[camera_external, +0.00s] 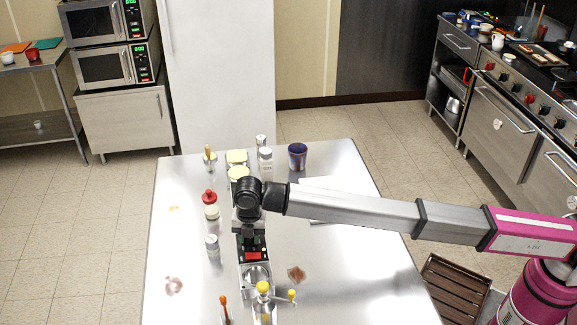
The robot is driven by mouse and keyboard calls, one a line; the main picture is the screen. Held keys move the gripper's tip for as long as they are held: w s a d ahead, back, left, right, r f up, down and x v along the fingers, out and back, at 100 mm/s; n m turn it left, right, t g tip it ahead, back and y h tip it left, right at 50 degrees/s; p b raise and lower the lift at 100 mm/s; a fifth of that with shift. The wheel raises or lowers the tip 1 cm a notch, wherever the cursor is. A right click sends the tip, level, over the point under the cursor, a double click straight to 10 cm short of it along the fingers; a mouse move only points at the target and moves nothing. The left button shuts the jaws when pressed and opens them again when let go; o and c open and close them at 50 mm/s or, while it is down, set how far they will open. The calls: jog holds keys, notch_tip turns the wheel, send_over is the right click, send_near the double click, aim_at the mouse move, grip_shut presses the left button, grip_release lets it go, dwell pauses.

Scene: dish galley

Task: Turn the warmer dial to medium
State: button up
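A small metal appliance (256,290), which looks like the warmer, stands on the steel table. It has a black panel with a red patch and a round metal part in front. I cannot make out its dial or the dial's setting. My gripper (251,233) points down at the back end of this appliance, below my dark wrist joint. It is too small and too covered by the arm to show its fingers. I cannot tell whether it touches anything.
The table's right front is clear.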

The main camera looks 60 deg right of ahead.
jog(key=shift+m, duration=0.3)
jog(key=m, duration=1.3)
jog(key=shift+h, duration=0.4)
jog(key=m, duration=0.4)
jog(key=shift+a, duration=0.1)
jog(key=m, duration=0.3)
jog(key=shift+m, duration=0.4)
jog(key=m, duration=0.6)
jog(key=shift+g, duration=0.3)
jog(key=shift+m, duration=0.3)
jog(key=o, duration=0.9)
